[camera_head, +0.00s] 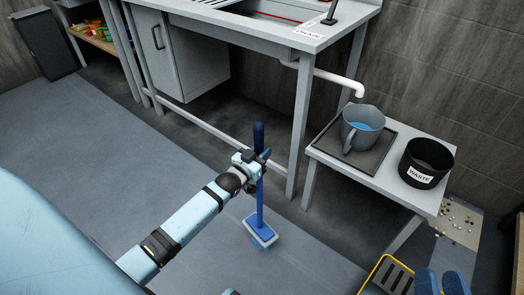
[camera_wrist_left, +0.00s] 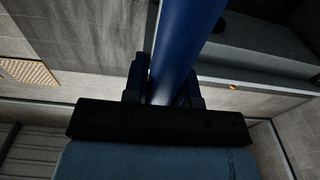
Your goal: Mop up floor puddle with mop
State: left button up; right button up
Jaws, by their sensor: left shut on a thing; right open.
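The mop has a dark blue handle (camera_head: 260,200) and a flat blue head (camera_head: 260,232) with a pale edge. It stands nearly upright in front of the sink bench. My left gripper (camera_head: 252,161) is shut around the upper handle, with a short length of handle above it. In the left wrist view, the blue handle (camera_wrist_left: 184,45) runs between the fingers. I cannot tell whether the mop head touches the floor. I cannot make out a puddle on the grey floor (camera_head: 90,155). My right gripper is not in view.
The sink bench (camera_head: 298,110) has legs and a low rail behind the mop. A side table (camera_head: 435,200) holds a tray (camera_head: 372,173) with a grey jug (camera_head: 353,132) and a black WASTE bin (camera_head: 428,155). A yellow-edged object (camera_head: 385,275) stands front right. Floor at left is clear.

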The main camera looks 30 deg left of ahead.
pick_arm(q)
notch_tip(320, 180, down, 7)
jog(key=b, duration=0.4)
pick_arm(e)
jog(key=shift+a+f+g, duration=0.1)
jog(key=shift+f+g, duration=0.45)
jog(key=shift+f, duration=0.7)
jog(key=shift+a+f+g, duration=0.1)
jog(key=shift+f+g, duration=0.45)
jog(key=shift+f, duration=0.65)
pick_arm(q)
jog(key=shift+r, duration=0.1)
